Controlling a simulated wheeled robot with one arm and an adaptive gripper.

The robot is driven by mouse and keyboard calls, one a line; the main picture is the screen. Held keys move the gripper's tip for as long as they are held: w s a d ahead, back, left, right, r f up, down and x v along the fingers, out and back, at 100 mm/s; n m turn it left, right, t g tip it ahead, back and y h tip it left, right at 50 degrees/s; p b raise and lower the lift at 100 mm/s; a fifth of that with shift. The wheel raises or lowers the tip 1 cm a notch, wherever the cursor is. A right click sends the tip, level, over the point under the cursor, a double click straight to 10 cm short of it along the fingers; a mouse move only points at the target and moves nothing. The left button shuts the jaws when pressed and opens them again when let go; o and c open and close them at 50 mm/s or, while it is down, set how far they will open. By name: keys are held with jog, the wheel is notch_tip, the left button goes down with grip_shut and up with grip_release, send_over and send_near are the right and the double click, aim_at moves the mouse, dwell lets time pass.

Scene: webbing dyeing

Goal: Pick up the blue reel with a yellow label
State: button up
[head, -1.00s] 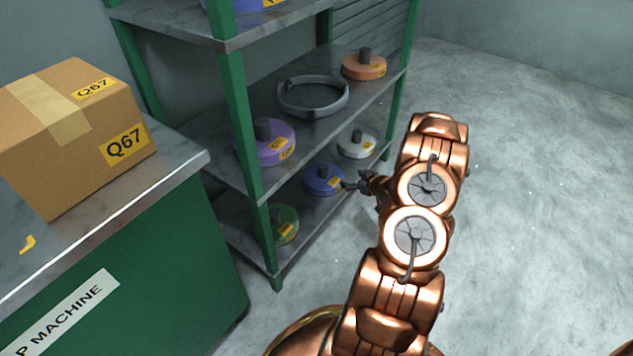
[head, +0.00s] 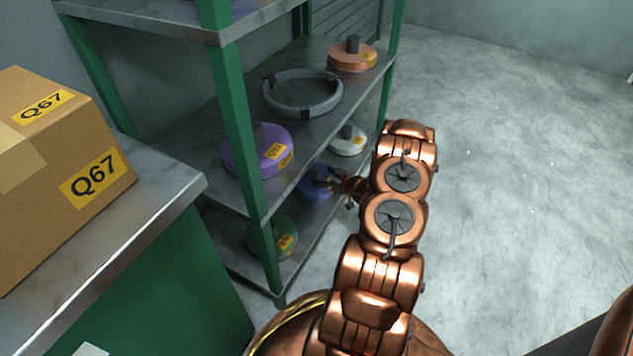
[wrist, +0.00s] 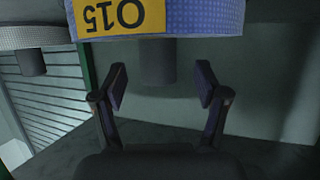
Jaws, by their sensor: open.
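The blue reel (head: 316,190) lies on the lowest shelf in the head view, partly hidden behind my gripper (head: 332,180). In the wrist view the picture is upside down. The blue reel (wrist: 205,18) with its yellow label (wrist: 112,16) fills the top, and its dark hub knob (wrist: 157,62) points down in the picture. My gripper (wrist: 160,84) is open. Its two fingers are on either side of the knob, apart from it, with gaps on both sides.
On the lowest shelf are a white reel (head: 348,143) behind and a green reel (head: 287,237) in front. The middle shelf (head: 213,134) above holds a purple reel (head: 245,155), a grey ring (head: 270,98) and an orange reel (head: 340,60). Green posts (head: 239,125) stand close by.

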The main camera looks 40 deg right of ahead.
aim_at(321, 175)
jog(key=b+x, duration=0.2)
jog(key=x, duration=0.2)
jog(key=shift+d+f, duration=0.1)
jog(key=shift+f, duration=0.1)
jog(key=shift+w, duration=0.3)
jog(key=shift+c, duration=0.4)
grip_shut()
